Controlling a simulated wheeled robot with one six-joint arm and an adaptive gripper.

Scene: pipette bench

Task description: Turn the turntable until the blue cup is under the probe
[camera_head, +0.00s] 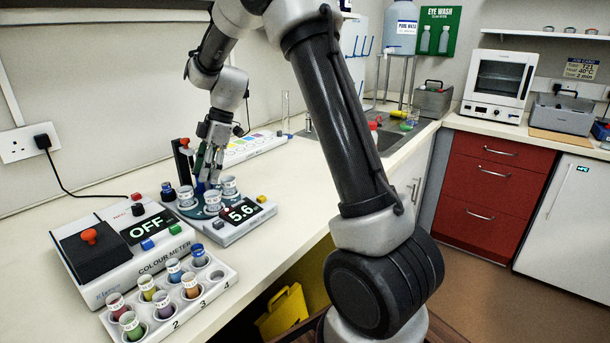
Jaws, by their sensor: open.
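The turntable (211,224) is a low teal disc on the bench, left of centre, set on a white instrument with a display reading about 5.6. Several white labelled cups stand on it, including a left one (186,198), a front one (212,201) and a right one (229,186). A small patch of blue shows behind the cups, below my gripper; I cannot tell which cup is the blue one. A dark upright stand (181,160) with a red top rises behind the turntable; the probe tip is hidden. My gripper (209,176) points down, open, over the turntable's back; contact is unclear.
A colour meter (128,250) reading OFF and a rack (215,279) of coloured vials stand in front at the left. A small dark bottle (168,191) is just left of the turntable. Bare bench lies right of the instrument.

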